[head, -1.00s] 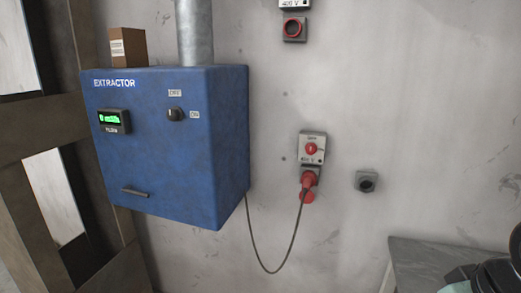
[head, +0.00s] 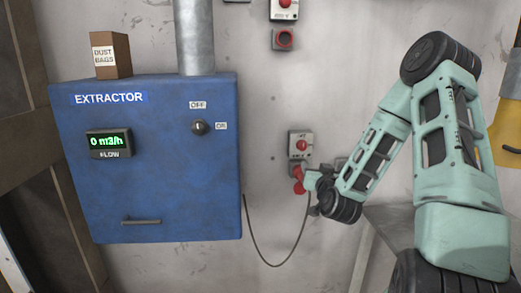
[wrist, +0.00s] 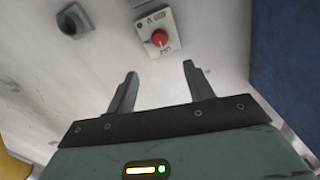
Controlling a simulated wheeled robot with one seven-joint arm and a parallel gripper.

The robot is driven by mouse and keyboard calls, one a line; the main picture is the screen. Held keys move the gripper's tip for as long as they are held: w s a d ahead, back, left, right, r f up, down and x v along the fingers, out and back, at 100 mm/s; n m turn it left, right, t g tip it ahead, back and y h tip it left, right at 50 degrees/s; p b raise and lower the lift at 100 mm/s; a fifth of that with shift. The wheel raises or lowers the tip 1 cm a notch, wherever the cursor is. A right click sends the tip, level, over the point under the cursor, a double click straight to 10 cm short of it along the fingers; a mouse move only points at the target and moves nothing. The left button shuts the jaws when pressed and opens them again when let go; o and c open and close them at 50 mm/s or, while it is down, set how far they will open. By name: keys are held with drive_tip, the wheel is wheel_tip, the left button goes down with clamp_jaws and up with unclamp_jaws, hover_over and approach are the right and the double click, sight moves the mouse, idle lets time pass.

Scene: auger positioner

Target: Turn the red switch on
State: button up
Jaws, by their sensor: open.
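The red switch (head: 301,146) is a round red knob on a pale box on the wall, right of the blue extractor. In the wrist view, which is roughly upside down, the red switch (wrist: 159,38) lies beyond the fingertips, between their lines. My gripper (wrist: 160,69) is open and empty, with a visible gap to the switch. In the head view my arm reaches in from the right, its end just below and right of the switch box; the fingers are not clear there. The knob's exact setting is too small to read.
The blue extractor (head: 150,185) shows 0 m3/h and has a black OFF/ON knob (head: 200,128). A red plug (head: 298,180) with a hanging cable (head: 270,264) is below the switch. A grey socket (wrist: 73,18) is beside it. Another red switch (head: 284,4) is higher up.

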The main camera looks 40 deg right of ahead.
drive_tip(key=p, duration=0.7)
approach(303, 148)
drive_tip(key=x, duration=0.8)
drive_tip(key=shift+w+r, duration=0.1)
drive_tip(key=shift+r, duration=0.1)
drive_tip(key=shift+w+d+f, duration=0.1)
drive_tip(key=shift+w+d, duration=0.25)
drive_tip(key=shift+w, duration=0.1)
drive_tip(key=c, duration=0.9)
